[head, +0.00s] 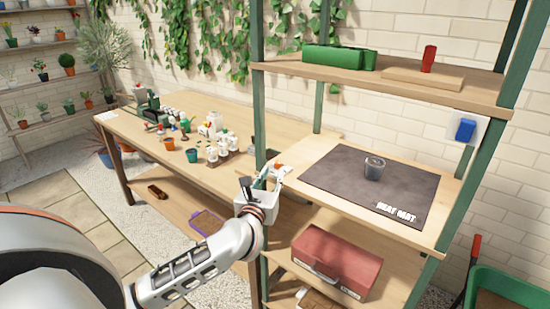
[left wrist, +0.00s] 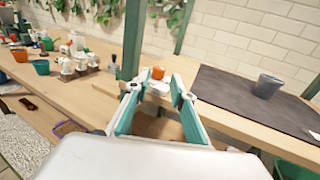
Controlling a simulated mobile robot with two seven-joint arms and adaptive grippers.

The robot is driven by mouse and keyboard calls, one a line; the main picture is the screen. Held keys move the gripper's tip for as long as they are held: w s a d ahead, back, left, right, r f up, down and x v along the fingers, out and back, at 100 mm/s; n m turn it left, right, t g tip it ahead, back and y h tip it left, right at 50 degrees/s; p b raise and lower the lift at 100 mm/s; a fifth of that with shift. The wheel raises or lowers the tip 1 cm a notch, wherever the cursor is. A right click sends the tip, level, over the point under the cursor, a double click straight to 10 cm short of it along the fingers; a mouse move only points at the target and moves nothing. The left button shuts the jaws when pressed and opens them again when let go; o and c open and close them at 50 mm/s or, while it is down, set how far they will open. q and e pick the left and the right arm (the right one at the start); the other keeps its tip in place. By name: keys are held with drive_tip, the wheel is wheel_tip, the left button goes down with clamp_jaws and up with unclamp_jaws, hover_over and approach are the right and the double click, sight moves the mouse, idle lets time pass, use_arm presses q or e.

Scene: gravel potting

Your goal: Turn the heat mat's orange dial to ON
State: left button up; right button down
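The dark heat mat (head: 335,180) lies on the middle shelf, with white lettering at its front corner. Its orange dial (left wrist: 158,73) sits on a small white base at the shelf's left end in the left wrist view. In the head view it is a small orange spot (head: 278,165) partly behind my gripper. Its pointer and setting cannot be read. My left gripper (head: 268,179) is at that shelf end. In the left wrist view its fingers (left wrist: 156,90) are apart and empty, with the dial just beyond and between the tips; contact cannot be told. My right gripper is out of view.
A dark grey pot (head: 374,168) stands on the mat. A green shelf post (left wrist: 132,40) rises close to my left gripper. A red toolbox (head: 337,262) is on the shelf below. The potting bench (head: 130,135) on the left holds pots and bottles.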

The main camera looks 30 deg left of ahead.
sight(277, 165)
use_arm(q)
drive_tip(key=shift+x, duration=3.75)
clamp_jaws()
